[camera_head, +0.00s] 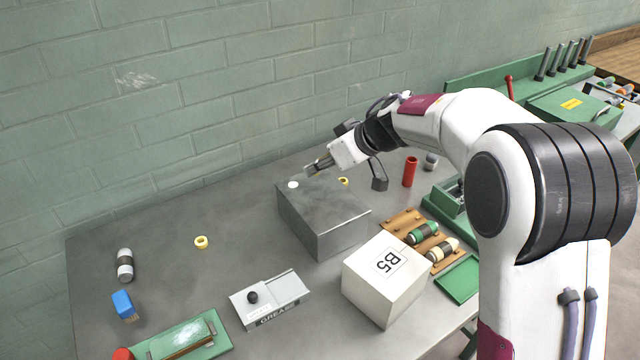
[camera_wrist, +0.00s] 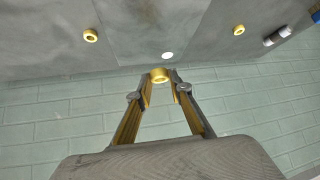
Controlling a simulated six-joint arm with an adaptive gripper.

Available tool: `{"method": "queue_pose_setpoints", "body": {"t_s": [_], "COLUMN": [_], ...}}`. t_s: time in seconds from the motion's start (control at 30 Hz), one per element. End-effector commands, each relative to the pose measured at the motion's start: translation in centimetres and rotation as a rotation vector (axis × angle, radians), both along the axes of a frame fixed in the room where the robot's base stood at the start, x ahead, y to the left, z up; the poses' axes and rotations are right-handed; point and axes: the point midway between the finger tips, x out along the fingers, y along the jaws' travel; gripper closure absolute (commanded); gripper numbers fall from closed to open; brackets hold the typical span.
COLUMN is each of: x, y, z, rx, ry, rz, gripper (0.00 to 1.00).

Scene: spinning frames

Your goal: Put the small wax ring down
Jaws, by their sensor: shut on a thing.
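My gripper (camera_head: 311,170) is shut on the small wax ring (camera_wrist: 159,75), a yellow ring between the fingertips in the wrist view. In the head view I cannot make the held ring out clearly. The gripper is near the back left edge of a grey metal block (camera_head: 335,222), by a white disc (camera_head: 293,184) on its top; the disc also shows in the wrist view (camera_wrist: 167,55). I cannot tell how high the held ring is. Two other yellow rings lie apart, one on the open table (camera_head: 201,242), one behind the block (camera_head: 343,181).
A white B5 box (camera_head: 383,288) and a grease tin (camera_head: 272,301) stand in front of the block. A red tube (camera_head: 410,171) stands to its right. The left-middle table is mostly free.

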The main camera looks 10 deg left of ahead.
Motion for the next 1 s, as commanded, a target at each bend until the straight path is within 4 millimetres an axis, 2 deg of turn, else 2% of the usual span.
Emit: {"method": "queue_pose_setpoints", "body": {"t_s": [0.1,0.2,0.57,1.0], "x": [0.0,0.0,0.0,0.0], "y": [0.0,0.0,0.0,0.0], "z": [-1.2,-1.6,-1.8,-5.3], "rx": [-0.001,0.0,0.0,0.0], "ry": [0.001,0.0,-0.001,-0.001], "rz": [-0.001,0.0,0.001,-0.001], "gripper": [0.87,0.87,0.87,0.87]}}
